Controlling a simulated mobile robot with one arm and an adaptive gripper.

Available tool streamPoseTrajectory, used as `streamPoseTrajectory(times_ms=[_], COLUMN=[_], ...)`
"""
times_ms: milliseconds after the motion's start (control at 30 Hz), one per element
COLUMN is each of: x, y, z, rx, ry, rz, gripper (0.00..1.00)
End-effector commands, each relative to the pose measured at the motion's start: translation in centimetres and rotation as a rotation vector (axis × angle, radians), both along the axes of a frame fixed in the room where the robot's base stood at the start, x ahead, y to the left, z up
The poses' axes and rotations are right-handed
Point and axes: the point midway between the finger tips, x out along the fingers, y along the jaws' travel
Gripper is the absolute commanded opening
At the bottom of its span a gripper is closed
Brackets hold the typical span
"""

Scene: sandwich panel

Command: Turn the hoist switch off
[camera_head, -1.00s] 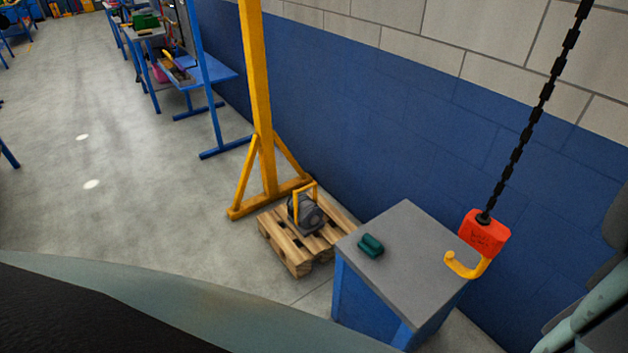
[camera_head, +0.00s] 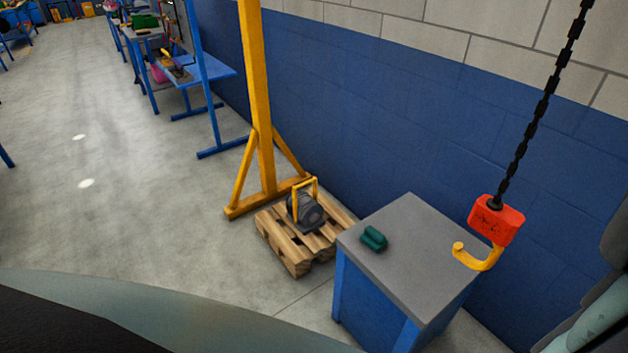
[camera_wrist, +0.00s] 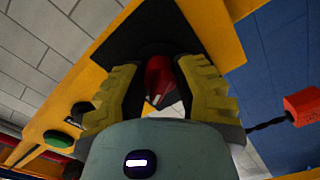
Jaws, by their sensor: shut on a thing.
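In the wrist view, a red switch handle (camera_wrist: 156,80) sits at a black plate (camera_wrist: 165,30) on a yellow panel (camera_wrist: 65,105). My gripper (camera_wrist: 158,68) has its yellow, ridged fingers on either side of the red handle and is shut on it. The fingers and the dark shadow hide part of the handle, so its exact turn is hard to tell. The switch and my gripper do not show in the head view. The red hoist block with its yellow hook (camera_head: 496,222) hangs from a black chain (camera_head: 540,110).
A green button (camera_wrist: 57,139) is left of my fingers on the yellow panel. A grey-topped blue cabinet (camera_head: 410,225) carries a small green object (camera_head: 373,239). A wooden pallet (camera_head: 275,236) bears a dark machine (camera_head: 305,210) beside a yellow post (camera_head: 257,100). Floor at left is clear.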

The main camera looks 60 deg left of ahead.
Motion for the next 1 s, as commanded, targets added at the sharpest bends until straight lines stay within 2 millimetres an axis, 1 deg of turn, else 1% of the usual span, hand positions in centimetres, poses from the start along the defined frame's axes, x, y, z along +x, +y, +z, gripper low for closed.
streamPoseTrajectory(times_ms=[33,467,500,800,1000], x=[-0.04,-0.07,-0.07,-0.03,-0.03], y=[-0.06,-0.12,-0.13,-0.05,-0.04], z=[-0.37,-0.33,-0.34,-0.16,-0.1], rx=[-0.009,-0.017,-0.017,-0.015,-0.014], ry=[0.007,0.007,0.007,0.003,0.002], rz=[-0.004,-0.005,-0.005,-0.002,-0.001], gripper=[0.0,0.0,0.35,0.65,0.65])
